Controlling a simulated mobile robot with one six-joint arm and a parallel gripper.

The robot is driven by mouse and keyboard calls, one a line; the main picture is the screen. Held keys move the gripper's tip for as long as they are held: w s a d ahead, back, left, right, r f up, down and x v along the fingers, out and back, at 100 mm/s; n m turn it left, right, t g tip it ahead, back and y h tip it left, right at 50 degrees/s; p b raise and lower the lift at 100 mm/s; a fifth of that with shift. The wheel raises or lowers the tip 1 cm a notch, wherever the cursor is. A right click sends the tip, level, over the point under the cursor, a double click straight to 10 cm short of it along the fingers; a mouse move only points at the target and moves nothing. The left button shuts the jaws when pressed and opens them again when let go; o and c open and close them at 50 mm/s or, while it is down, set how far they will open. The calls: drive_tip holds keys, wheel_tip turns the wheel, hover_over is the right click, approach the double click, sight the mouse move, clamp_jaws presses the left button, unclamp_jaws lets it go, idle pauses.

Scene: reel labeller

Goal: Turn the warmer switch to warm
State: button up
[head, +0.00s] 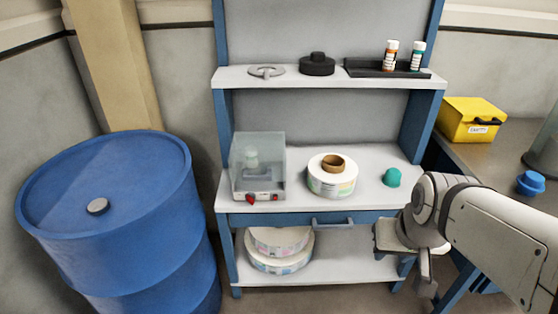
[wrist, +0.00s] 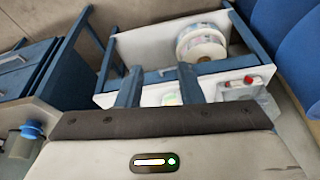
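The warmer (head: 258,170) is a clear-covered box on the left of the middle shelf, with a pale bottle-like shape inside. A red switch knob (head: 250,199) sits low on its front, with a smaller control to its right; which position the knob marks, I cannot tell. In the wrist view the warmer (wrist: 243,93) is at the right, with its red knob (wrist: 249,80) visible. My gripper (wrist: 160,84) is open, its two fingers apart and no object seen held. It is well away from the knob.
A label reel (head: 332,178) and a teal dome (head: 391,177) stand right of the warmer. A drawer handle (head: 332,222) projects below. A blue drum (head: 110,210) stands left. A yellow box (head: 470,121) sits on the right-hand bench. The space before the warmer looks clear.

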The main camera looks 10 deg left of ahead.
drive_tip(key=w+a+f+n+t+y+b, duration=0.1)
drive_tip(key=w+a+f+n+t+b, duration=0.1)
drive_tip(key=w+a+f+b, duration=0.35)
drive_tip(key=w+a+f+n+t+y+b, duration=0.1)
drive_tip(key=w+a+f+n+t+b, duration=0.15)
drive_tip(key=w+a, duration=0.55)
drive_tip(key=n+t+y+b, duration=0.25)
drive_tip(key=t+b, duration=0.35)
drive_tip(key=b, duration=0.4)
approach(250, 202)
drive_tip(key=w+d+r, duration=0.2)
drive_tip(key=d+r, duration=0.2)
drive_tip(key=d, duration=0.1)
drive_tip(key=a+f+n+t+h+b, duration=0.1)
drive_tip(key=a+f+n+t+b, duration=0.2)
drive_tip(key=a+f, duration=0.35)
drive_tip(key=shift+m, duration=0.7)
drive_tip(key=x, duration=0.2)
drive_tip(key=b+x, duration=0.1)
drive_tip(key=x, duration=0.1)
drive_tip(key=b+x, duration=0.1)
drive_tip(key=x, duration=0.2)
drive_tip(key=shift+a+r, duration=0.15)
drive_tip(key=shift+r, duration=0.1)
drive_tip(key=shift+c, duration=0.4)
clamp_jaws()
drive_tip(key=shift+f, duration=0.1)
